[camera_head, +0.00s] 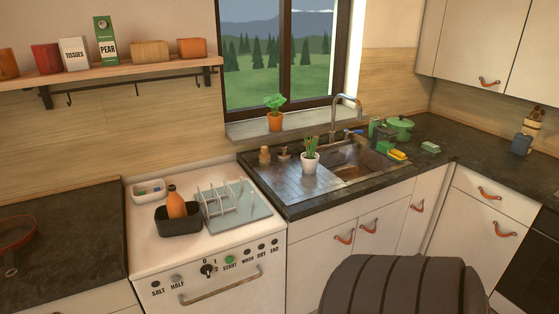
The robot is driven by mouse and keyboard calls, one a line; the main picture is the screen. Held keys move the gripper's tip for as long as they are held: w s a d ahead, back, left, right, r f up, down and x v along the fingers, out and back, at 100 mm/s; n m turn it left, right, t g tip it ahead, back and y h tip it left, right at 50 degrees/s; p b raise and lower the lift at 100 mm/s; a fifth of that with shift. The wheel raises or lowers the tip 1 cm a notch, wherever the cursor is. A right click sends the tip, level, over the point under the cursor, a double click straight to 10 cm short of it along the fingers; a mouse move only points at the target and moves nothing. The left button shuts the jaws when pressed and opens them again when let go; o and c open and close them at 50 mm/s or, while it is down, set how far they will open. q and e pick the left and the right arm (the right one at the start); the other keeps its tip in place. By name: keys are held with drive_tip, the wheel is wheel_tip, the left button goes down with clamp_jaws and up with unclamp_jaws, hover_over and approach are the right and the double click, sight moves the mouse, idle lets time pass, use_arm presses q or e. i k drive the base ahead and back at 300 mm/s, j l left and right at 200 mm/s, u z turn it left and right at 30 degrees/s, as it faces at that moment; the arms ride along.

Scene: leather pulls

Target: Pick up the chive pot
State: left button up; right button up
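A white pot (310,163) with upright green shoots and some reddish tips stands on the metal drainboard, left of the sink bowl. It looks like the chive pot, though the plant is small in view. A second plant, leafy and green in an orange pot (275,121), stands on the windowsill behind. Neither of my grippers is in view, and nothing is touching either pot.
The sink bowl (354,171) and tap (334,118) are right of the white pot. Small brown items (265,155) stand behind it. A dish rack (228,203) and dark tub (179,221) sit left. A dark ribbed form (400,287) fills the lower right foreground.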

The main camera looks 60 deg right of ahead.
sight(310, 160)
drive_tip(key=k+l+z, duration=0.1)
drive_tip(key=z, duration=1.95)
drive_tip(key=i+l+z, duration=0.3)
drive_tip(key=i, duration=0.25)
drive_tip(key=i+z, duration=0.35)
drive_tip(key=i, duration=0.25)
